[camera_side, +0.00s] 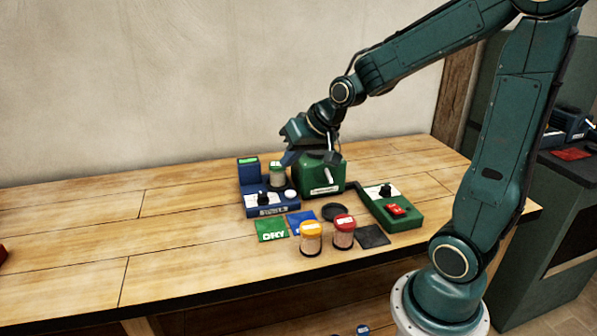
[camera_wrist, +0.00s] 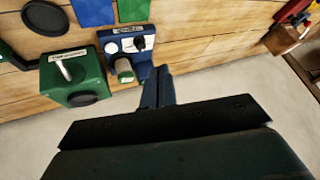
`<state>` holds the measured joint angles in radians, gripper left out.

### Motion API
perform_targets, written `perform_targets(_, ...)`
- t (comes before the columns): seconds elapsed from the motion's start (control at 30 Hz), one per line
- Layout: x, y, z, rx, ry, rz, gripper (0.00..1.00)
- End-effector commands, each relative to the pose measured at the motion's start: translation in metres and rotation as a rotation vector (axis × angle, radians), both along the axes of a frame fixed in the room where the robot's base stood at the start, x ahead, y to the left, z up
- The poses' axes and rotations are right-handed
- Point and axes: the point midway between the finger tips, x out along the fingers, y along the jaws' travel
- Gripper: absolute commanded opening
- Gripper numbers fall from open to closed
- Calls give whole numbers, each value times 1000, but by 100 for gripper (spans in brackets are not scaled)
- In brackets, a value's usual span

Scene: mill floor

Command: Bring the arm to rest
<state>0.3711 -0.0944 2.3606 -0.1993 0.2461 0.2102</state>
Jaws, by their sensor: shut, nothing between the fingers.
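My arm reaches in from the right over the bench. My gripper (camera_side: 289,158) is shut and empty, just above the blue device (camera_side: 272,210) and beside the green box (camera_side: 325,176). In the wrist view my gripper's closed fingers (camera_wrist: 157,76) point toward the blue device (camera_wrist: 118,40). A green-lidded jar (camera_side: 277,177) stands at the blue device; its lid also shows in the wrist view (camera_wrist: 124,68). The gap between my fingers and the jar is hard to judge.
A yellow-lidded jar (camera_side: 311,240), a red-lidded jar (camera_side: 343,234), a green DRY mat (camera_side: 271,230), a dark mat (camera_side: 372,237) and a green control box (camera_side: 391,209) with a red switch are near the front. A wall (camera_side: 150,80) stands behind.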

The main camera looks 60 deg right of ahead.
Motion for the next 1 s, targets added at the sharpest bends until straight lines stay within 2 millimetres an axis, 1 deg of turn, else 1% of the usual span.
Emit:
perform_targets(0.03,-8,10,8,-18,5,30,0)
perform_targets(0.2,-40,34,25,-72,41,116,0)
perform_targets(0.37,-72,53,38,-118,74,193,0)
perform_targets(0.5,-103,66,46,-155,99,256,0)
perform_targets(0.7,-146,80,52,-197,132,338,0)
perform_targets(0.8,-163,83,54,-211,144,369,0)
perform_targets(0.9,-174,85,54,-219,154,389,0)
perform_targets(1.0,-181,86,53,-223,160,400,0)
